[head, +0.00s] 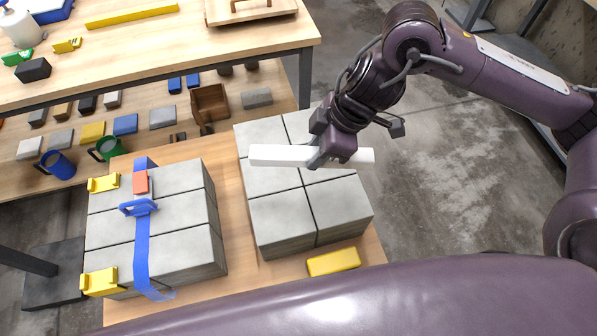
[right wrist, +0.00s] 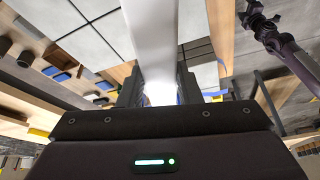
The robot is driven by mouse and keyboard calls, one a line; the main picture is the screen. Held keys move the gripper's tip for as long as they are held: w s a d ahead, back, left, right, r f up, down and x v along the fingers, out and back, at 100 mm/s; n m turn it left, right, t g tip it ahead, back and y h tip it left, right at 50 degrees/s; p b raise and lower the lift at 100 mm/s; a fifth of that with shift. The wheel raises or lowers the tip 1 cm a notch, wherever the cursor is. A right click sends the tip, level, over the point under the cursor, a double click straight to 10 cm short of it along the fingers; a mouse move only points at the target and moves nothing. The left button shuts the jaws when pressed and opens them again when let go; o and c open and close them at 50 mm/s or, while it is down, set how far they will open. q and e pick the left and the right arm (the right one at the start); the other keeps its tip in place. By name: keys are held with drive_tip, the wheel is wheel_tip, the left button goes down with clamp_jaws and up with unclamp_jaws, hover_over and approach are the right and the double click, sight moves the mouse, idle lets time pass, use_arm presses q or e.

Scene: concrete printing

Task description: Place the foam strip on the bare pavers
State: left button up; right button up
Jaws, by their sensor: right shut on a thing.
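A white foam strip (head: 275,155) is held level by my right gripper (head: 325,160), which is shut on it near its middle right. In the head view the strip lies across the back part of the bare grey pavers (head: 283,217); whether it touches them I cannot tell. In the right wrist view the strip (right wrist: 158,40) stretches away between the fingers (right wrist: 158,90), with grey pavers beyond it. My left gripper does not show clearly in the head view.
Another paver stack (head: 180,215) at left carries a blue strap (head: 142,240) and yellow corner pieces (head: 100,282). A yellow block (head: 333,261) lies in front of the bare pavers. A workbench (head: 150,45) with a shelf of small blocks stands at the back left.

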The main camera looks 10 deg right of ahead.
drive_tip(key=r+n, duration=0.1)
drive_tip(key=n+g+b, duration=0.1)
drive_tip(key=n, duration=0.1)
drive_tip(key=shift+s+a+r+b, duration=0.15)
drive_tip(key=shift+r+b, duration=0.15)
drive_tip(key=shift+r, duration=0.1)
drive_tip(key=shift+f, duration=0.15)
drive_tip(key=b, duration=0.4)
approach(293, 210)
drive_tip(key=w+d+r, duration=0.1)
drive_tip(key=r, duration=0.1)
drive_tip(key=f, duration=0.2)
drive_tip(key=shift+w+d+f, duration=0.25)
drive_tip(key=shift+w+f, duration=0.05)
wheel_tip(293, 210, down, 5)
drive_tip(key=shift+r+b, duration=0.25)
drive_tip(key=shift+b, duration=0.2)
drive_tip(key=shift+f, duration=0.15)
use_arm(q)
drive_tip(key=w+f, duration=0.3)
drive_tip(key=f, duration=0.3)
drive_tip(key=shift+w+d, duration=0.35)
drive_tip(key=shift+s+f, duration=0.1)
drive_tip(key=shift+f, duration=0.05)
